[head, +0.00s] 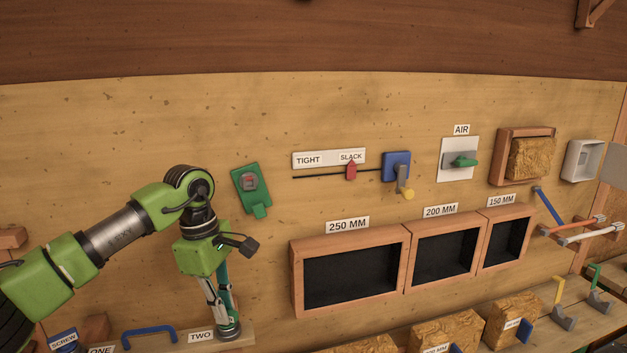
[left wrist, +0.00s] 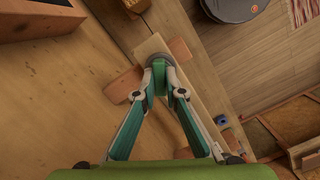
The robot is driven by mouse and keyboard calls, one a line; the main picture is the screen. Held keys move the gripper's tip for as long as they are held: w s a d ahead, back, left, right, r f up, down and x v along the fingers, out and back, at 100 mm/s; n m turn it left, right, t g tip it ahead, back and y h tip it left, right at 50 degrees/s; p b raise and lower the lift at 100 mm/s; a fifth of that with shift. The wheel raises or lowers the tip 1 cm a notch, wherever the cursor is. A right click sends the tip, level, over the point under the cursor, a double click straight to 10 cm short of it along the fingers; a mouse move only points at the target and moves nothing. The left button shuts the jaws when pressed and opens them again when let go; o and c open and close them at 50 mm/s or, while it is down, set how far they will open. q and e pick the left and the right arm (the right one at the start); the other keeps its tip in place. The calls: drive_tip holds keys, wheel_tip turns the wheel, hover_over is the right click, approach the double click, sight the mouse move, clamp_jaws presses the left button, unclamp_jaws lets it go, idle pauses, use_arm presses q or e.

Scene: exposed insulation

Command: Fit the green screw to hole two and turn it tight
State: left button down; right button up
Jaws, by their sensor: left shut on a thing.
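My left gripper (head: 227,328) points down at the ledge beside the sign TWO (head: 201,337). Its fingers come together at a dark grey round piece on the ledge. In the left wrist view the fingertips (left wrist: 160,88) close on a short green piece, taken as the green screw (left wrist: 160,74), with the dark disc just beyond it. The fingers hide much of the screw, so I cannot tell how deep it sits. The hole itself is hidden. The red pointer (head: 351,171) stands under SLACK on the TIGHT–SLACK scale (head: 329,159). My right gripper is out of view.
A blue handle (head: 150,331) stands on the ledge left of the gripper, near a sign ONE (head: 101,350). A blue SCREW label (head: 64,340) is further left. Three dark open boxes (head: 350,277) line the wall to the right. A green wall piece (head: 249,191) is above the gripper.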

use_arm(q)
drive_tip(key=shift+s+f, duration=0.3)
drive_tip(key=shift+f, duration=0.35)
drive_tip(key=shift+m+g+p, duration=0.3)
drive_tip(key=shift+m, duration=0.9)
drive_tip(key=m, duration=0.3)
drive_tip(key=shift+w+m, duration=0.1)
drive_tip(key=shift+m, duration=0.2)
drive_tip(key=c, duration=2)
unclamp_jaws()
drive_tip(key=shift+w+f+y, duration=0.1)
drive_tip(key=shift+w+y, duration=0.2)
drive_tip(key=shift+d, duration=0.1)
drive_tip(key=shift+s, duration=0.1)
